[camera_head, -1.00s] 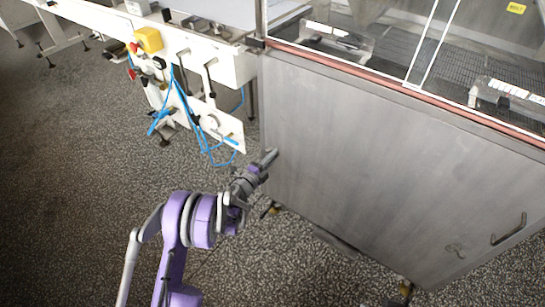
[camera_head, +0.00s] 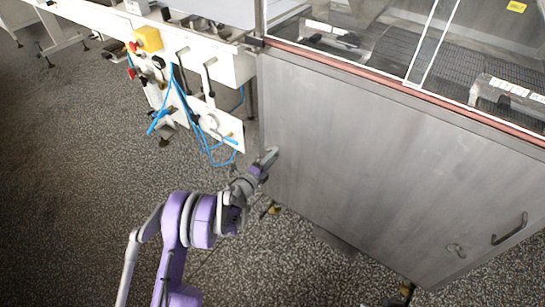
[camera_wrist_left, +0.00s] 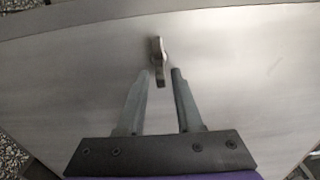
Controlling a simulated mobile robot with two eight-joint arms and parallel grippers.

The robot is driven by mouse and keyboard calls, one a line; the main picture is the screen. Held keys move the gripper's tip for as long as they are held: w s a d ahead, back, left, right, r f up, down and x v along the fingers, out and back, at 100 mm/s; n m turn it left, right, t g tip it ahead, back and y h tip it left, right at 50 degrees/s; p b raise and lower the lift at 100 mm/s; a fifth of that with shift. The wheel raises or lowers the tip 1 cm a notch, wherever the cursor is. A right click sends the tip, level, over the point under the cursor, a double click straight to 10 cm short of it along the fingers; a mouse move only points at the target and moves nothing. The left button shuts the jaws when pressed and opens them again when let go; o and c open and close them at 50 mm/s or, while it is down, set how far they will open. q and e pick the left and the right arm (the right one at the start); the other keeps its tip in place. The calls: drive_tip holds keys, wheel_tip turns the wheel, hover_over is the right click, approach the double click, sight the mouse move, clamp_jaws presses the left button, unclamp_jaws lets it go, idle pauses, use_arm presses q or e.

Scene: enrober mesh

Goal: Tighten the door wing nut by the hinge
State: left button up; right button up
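The grey steel cabinet door (camera_head: 370,160) fills the right of the head view. My left gripper (camera_head: 269,156) is at its left edge. In the left wrist view a small metal wing nut (camera_wrist_left: 158,58) stands out from the door face. The left gripper (camera_wrist_left: 160,72) is open there, with a finger on each side of the wing nut's lower end. A gap shows on both sides, so it does not look gripped. In the head view the gripper hides the wing nut. My right gripper is not in view.
A white machine frame (camera_head: 232,66) with a yellow switch box (camera_head: 148,39) and loose blue cables (camera_head: 185,100) stands left of the door. A handle (camera_head: 510,229) and a small fitting (camera_head: 456,250) are on the door's right. The speckled floor (camera_head: 70,190) at left is clear.

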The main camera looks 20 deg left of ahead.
use_arm(q)
drive_tip(key=shift+o, duration=0.4)
drive_tip(key=p+v, duration=0.1)
drive_tip(key=v, duration=0.9)
drive_tip(key=shift+s+p, duration=0.35)
drive_tip(key=shift+a+r, duration=0.1)
drive_tip(key=shift+a, duration=0.05)
